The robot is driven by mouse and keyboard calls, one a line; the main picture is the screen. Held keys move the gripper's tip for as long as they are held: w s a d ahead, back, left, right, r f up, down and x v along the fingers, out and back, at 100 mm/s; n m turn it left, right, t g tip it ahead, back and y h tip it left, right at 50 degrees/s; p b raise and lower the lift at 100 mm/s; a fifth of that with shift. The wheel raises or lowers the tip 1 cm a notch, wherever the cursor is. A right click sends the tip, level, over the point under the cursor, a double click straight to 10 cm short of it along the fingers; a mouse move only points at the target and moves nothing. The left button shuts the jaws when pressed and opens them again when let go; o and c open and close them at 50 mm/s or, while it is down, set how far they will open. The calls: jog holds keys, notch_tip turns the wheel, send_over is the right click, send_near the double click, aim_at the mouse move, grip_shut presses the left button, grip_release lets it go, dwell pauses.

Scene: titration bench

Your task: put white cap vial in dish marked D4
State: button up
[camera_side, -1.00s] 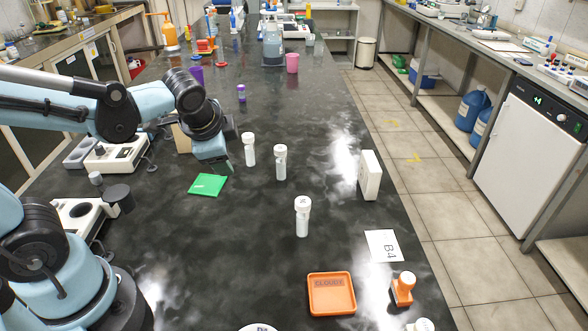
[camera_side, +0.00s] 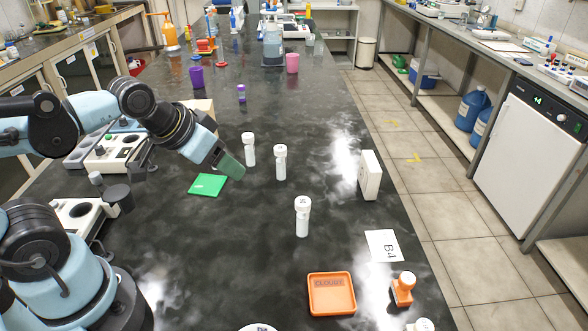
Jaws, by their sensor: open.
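Three pale vials with white caps stand upright on the dark bench: one at the back (camera_side: 249,150), one in the middle (camera_side: 280,163) and one nearer the front (camera_side: 302,217). A white round dish (camera_side: 258,328) is cut off by the bottom edge; its marking begins like a D, but the rest is hidden. No full D4 marking is readable. My gripper (camera_side: 231,167) is open, low over the bench, left of the back vial and beside the green square. Its finger details are small, and I see nothing held in it.
A green square (camera_side: 208,185) lies left of the vials. An orange tray (camera_side: 331,294) with dark lettering, a card reading B4 (camera_side: 382,246), an orange item with a white top (camera_side: 403,289) and a white box (camera_side: 369,175) stand to the right. The front middle is clear.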

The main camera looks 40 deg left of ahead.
jog(key=w+a+g, duration=0.2)
jog(key=w+a, duration=0.1)
jog(key=a, duration=0.3)
jog(key=w+a+g, duration=0.2)
jog(key=w+a, duration=0.1)
jog(key=a, duration=0.2)
jog(key=w+a+r+g, duration=0.1)
jog(key=w+a+g, duration=0.1)
jog(key=a, duration=0.4)
jog(key=shift+w+a+g, duration=0.35)
jog(key=shift+w+g, duration=0.05)
jog(key=shift+w, duration=0.35)
jog(key=shift+a+f, duration=0.3)
jog(key=shift+f, duration=0.05)
notch_tip(320, 180, down, 6)
jog(key=shift+f, duration=0.1)
jog(key=shift+w+a+f, duration=0.1)
jog(key=shift+a+f, duration=0.05)
jog(key=shift+f, duration=1.25)
jog(key=shift+a+f, duration=0.15)
jog(key=shift+f, duration=1.2)
grip_shut()
jog(key=shift+r, duration=0.15)
